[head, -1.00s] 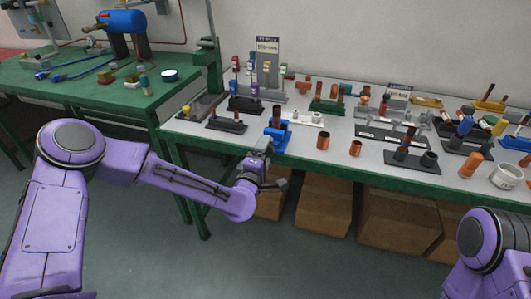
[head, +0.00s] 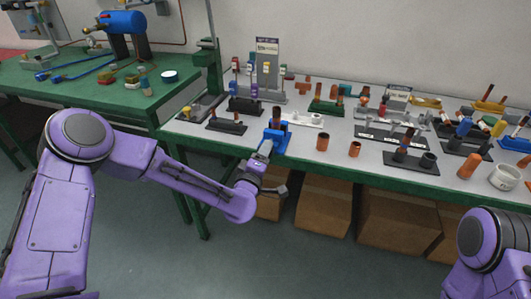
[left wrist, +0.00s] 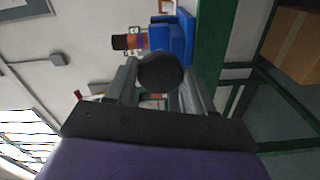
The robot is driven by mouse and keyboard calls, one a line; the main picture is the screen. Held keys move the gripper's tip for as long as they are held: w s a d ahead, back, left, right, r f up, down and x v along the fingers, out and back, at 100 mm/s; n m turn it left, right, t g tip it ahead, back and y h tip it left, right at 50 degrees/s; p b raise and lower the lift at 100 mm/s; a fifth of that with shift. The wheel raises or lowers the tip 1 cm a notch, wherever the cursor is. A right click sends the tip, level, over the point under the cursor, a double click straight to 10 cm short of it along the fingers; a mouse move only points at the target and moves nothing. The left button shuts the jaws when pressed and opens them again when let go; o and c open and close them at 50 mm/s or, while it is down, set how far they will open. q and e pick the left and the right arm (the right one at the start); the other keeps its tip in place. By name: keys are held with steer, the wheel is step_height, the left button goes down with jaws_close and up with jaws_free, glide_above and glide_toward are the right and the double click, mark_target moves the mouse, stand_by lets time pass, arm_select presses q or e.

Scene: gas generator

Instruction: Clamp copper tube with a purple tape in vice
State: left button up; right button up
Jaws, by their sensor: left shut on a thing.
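The blue vice (head: 281,142) stands at the front edge of the grey table, and it also shows in the left wrist view (left wrist: 178,36). A copper tube (head: 277,117) with a dark end stands upright at the vice's jaws. In the left wrist view the tube (left wrist: 135,41) shows a purplish band near the blue jaws. My left gripper (head: 267,147) is at the vice's front side. Its fingers (left wrist: 161,88) are shut on a round black knob (left wrist: 160,72) in front of the vice. How tightly the jaws press the tube is hidden. My right gripper is out of view.
Two short copper pieces (head: 323,142) stand right of the vice. A black holder (head: 226,126) with a tube stands to its left. Several fittings and stands crowd the table behind. Cardboard boxes (head: 325,205) are under the table. A green bench (head: 95,100) stands at the left.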

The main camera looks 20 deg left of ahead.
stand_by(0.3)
arm_select(q)
steer(key=m, duration=0.2)
steer(key=shift+m, duration=0.4)
steer(key=o, duration=1.1)
steer(key=shift+c, duration=0.2)
